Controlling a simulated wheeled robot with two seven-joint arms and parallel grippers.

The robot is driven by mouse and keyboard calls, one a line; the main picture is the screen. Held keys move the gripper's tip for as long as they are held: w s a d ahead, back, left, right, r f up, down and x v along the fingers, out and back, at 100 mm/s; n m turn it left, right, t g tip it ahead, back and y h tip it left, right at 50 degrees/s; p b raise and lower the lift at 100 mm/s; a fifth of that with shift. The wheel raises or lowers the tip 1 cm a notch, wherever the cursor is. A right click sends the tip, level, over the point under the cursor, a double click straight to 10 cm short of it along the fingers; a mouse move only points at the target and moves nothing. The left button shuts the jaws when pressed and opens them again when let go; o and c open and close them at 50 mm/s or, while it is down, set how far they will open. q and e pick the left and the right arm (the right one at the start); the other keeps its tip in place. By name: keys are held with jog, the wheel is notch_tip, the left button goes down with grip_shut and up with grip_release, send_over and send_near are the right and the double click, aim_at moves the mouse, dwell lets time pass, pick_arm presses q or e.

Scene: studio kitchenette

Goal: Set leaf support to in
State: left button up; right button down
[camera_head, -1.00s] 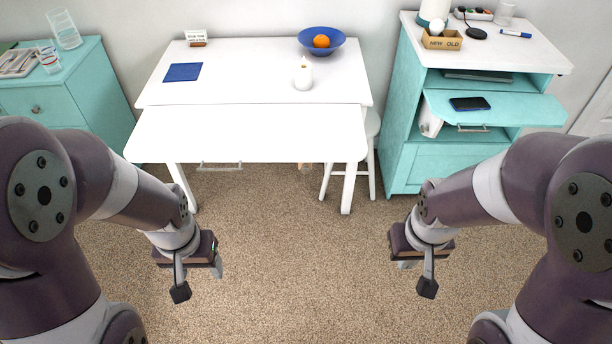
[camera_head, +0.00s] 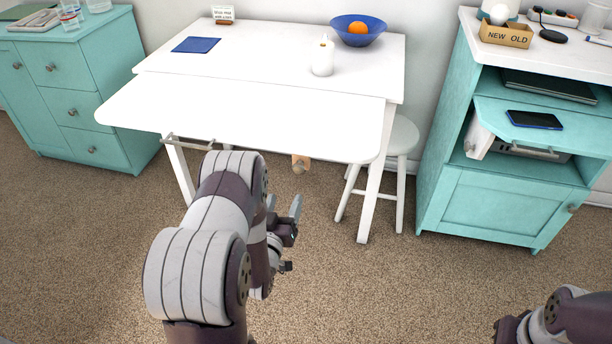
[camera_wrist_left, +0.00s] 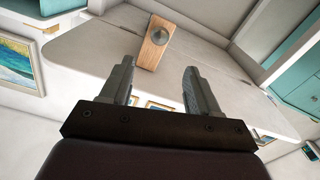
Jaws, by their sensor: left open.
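The leaf support is a wooden piece with a round metal knob (camera_head: 300,164), below the front edge of the raised white leaf (camera_head: 245,115). In the left wrist view the wooden support (camera_wrist_left: 155,42) shows under the leaf, just beyond the fingertips. My left gripper (camera_head: 284,204) is open and empty, pointing up, below the support and apart from it. Its two fingers also show in the left wrist view (camera_wrist_left: 159,68). My right gripper (camera_head: 511,328) is partly in view at the bottom right, and its fingers cannot be made out.
A metal bar handle (camera_head: 188,142) is under the leaf at left. A white stool (camera_head: 402,138) stands by the table's right leg. Teal cabinets stand at both sides; the carpet is clear.

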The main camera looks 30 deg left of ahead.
aim_at(297, 170)
pick_arm(q)
jog(key=b+x, duration=0.2)
jog(key=x, duration=0.7)
jog(key=shift+w+f, duration=0.15)
jog(key=shift+w, duration=0.25)
jog(key=shift+w+a, duration=0.1)
jog(key=shift+w, duration=0.4)
grip_shut()
